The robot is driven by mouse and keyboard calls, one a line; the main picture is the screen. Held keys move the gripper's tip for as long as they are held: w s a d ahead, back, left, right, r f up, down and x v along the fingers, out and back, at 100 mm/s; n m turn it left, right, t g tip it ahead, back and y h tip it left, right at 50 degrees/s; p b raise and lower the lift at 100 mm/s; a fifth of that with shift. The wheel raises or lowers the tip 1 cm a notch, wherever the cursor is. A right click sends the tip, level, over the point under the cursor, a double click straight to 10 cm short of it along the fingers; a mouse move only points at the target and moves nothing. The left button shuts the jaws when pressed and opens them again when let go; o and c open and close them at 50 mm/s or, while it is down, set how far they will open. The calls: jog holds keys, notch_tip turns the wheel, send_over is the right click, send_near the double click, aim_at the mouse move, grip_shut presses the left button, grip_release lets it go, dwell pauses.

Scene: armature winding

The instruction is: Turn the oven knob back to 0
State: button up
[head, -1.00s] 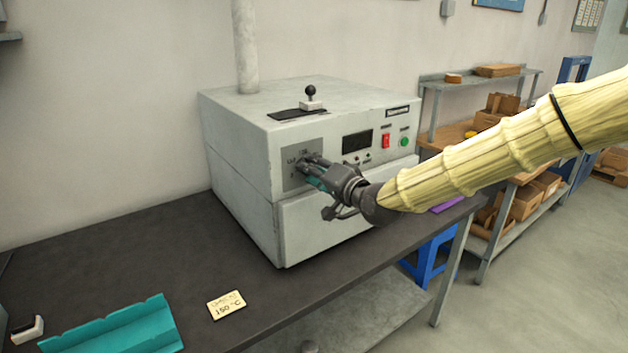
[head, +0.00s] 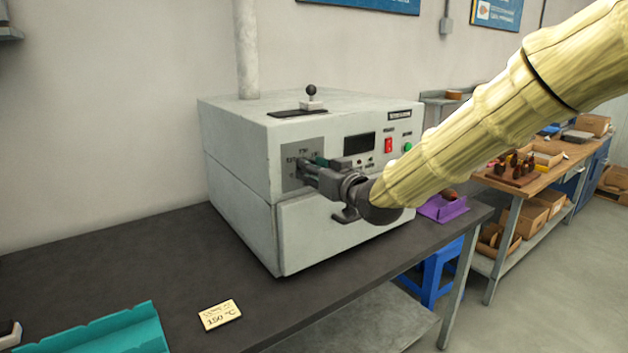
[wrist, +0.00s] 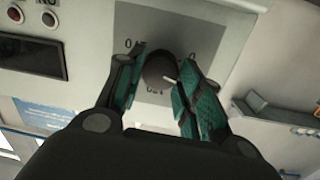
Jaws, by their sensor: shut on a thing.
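The oven (head: 240,130) is a pale grey box on the dark table. Its knob (wrist: 160,70) is dark and round with a light pointer mark, set on a grey dial plate (head: 290,180) at the left of the front panel. My gripper (head: 308,168) reaches the plate from the right. In the wrist view my gripper (wrist: 160,85) has its green-padded fingers on either side of the knob, shut on it. The pointer mark shows at the knob's lower right in that view. The fingers hide part of the dial's printing, and in the head view the knob is hidden.
A dark display (head: 359,144), red switch (head: 388,145) and green button (head: 408,147) sit right of the dial. A black-knobbed lever (head: 311,97) stands on top. A 150 °C card (head: 220,315) and teal tray (head: 100,335) lie in front. A purple tray (head: 443,208) is at right.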

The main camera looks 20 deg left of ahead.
jog(key=shift+f+n+t+b, duration=0.15)
jog(key=shift+n+t+b, duration=0.15)
jog(key=shift+n+b, duration=3.75)
jog(key=shift+n+p, duration=0.3)
jog(key=shift+n, duration=0.25)
jog(key=o, duration=1)
jog(key=shift+o, duration=0.2)
jog(key=v, duration=1.2)
jog(key=shift+f, duration=0.15)
